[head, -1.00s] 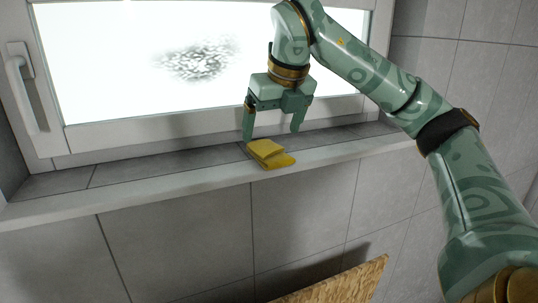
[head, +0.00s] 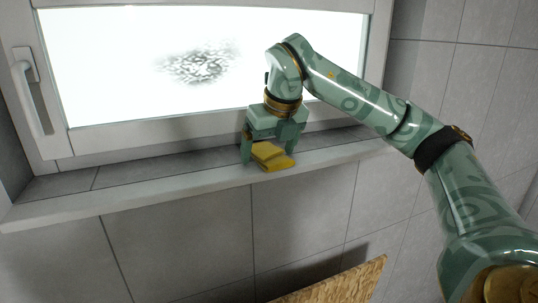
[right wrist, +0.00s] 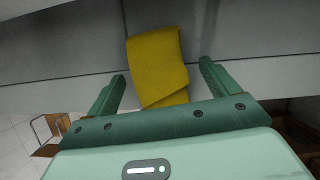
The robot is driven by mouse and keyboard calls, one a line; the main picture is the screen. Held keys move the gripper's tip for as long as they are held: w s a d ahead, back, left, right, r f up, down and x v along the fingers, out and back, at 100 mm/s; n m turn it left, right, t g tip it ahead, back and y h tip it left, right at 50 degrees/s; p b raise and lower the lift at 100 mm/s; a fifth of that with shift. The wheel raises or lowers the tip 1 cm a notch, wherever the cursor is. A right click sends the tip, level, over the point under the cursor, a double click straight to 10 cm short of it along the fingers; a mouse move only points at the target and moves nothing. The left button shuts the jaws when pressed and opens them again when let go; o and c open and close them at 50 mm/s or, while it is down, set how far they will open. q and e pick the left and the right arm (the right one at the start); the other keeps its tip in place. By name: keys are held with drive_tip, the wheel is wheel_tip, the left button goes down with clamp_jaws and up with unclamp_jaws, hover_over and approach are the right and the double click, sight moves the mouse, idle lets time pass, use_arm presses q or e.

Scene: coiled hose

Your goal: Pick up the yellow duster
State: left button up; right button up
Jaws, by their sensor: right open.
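The yellow duster (head: 272,157) lies folded on the window sill, its front end at the sill's front edge. It also shows in the right wrist view (right wrist: 158,66), between the two fingers and reaching out beyond them. My right gripper (head: 268,158) is open and lowered over the duster, one finger on each side of it. In the right wrist view my right gripper (right wrist: 163,82) has a gap on both sides of the duster. My left gripper is not in view.
The tiled sill (head: 150,170) is otherwise clear to the left. The closed window (head: 100,60), with its handle (head: 28,95) at the left, stands right behind the gripper. A wooden board edge (head: 335,285) shows below the sill.

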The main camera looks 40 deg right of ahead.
sight(265, 147)
drive_tip(key=c, duration=1.1)
drive_tip(key=shift+o, duration=0.2)
drive_tip(key=shift+r, duration=0.1)
drive_tip(key=shift+r, duration=0.4)
wheel_tip(265, 147, up, 3)
drive_tip(key=shift+s+a+r, duration=0.1)
drive_tip(key=shift+s, duration=0.05)
drive_tip(key=s+a+r+b, duration=0.1)
drive_tip(key=s+a+r, duration=0.6)
drive_tip(key=s+r, duration=0.2)
drive_tip(key=s, duration=0.2)
drive_tip(key=shift+s+b, duration=0.3)
drive_tip(key=shift+a, duration=0.1)
